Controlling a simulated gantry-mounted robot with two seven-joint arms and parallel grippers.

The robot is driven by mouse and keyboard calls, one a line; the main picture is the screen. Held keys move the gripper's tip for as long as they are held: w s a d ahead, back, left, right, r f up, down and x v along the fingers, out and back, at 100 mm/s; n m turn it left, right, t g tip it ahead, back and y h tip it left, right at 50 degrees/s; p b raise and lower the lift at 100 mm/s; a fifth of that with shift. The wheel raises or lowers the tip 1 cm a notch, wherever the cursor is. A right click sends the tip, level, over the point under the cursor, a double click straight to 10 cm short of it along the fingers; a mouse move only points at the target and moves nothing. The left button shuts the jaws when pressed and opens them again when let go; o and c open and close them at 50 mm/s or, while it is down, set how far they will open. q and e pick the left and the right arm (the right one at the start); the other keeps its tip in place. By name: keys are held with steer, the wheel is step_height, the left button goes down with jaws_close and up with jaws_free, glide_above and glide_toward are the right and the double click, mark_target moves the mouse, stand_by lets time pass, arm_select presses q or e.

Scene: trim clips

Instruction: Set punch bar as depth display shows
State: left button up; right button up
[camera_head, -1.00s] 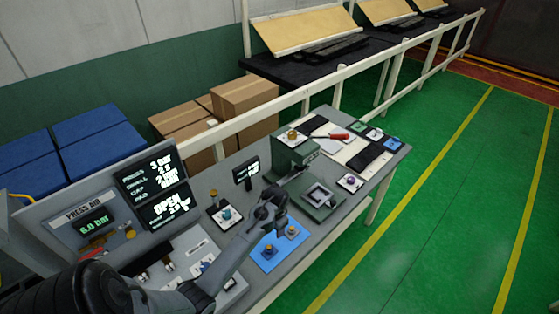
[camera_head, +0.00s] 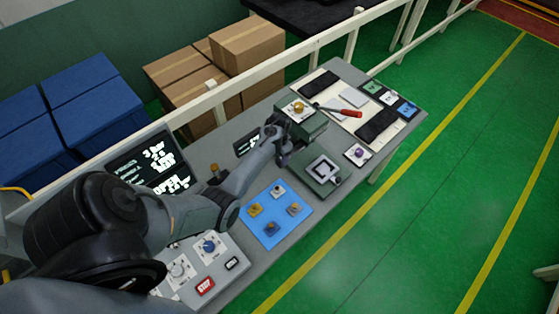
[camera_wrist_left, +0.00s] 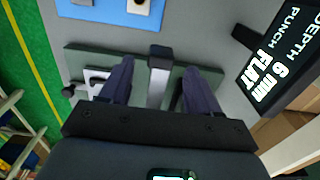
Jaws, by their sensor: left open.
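The depth display (camera_wrist_left: 275,60) in the left wrist view reads "DEPTH 6 mm" and "PUNCH FLAT"; in the head view it is a small dark screen (camera_head: 246,143), partly behind my arm. The green press (camera_head: 312,128) stands right of it, with a gold knob (camera_head: 298,107) on top and a lower green block (camera_head: 322,172) in front. My left gripper (camera_head: 284,158) is at the press's near side. In the left wrist view my open fingers (camera_wrist_left: 160,88) straddle a grey bar with a dark end (camera_wrist_left: 159,52), apparently the punch bar; contact cannot be told. My right gripper is out of view.
A blue mat (camera_head: 262,231) with several small knobbed pieces lies in front of the press. A red-handled screwdriver (camera_head: 345,112) and dark pads (camera_head: 376,126) lie at the right. Boxes stand behind the rail.

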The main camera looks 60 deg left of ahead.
mark_target(279, 161)
arm_select(q)
step_height(279, 161, down, 3)
steer(key=shift+f+b, duration=0.1)
steer(key=shift+b, duration=0.65)
steer(key=shift+f+b, duration=0.65)
steer(key=shift+b, duration=0.1)
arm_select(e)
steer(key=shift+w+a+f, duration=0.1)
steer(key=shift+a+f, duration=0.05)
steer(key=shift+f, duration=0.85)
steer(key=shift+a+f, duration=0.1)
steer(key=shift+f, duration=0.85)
arm_select(q)
steer(key=shift+c, duration=0.2)
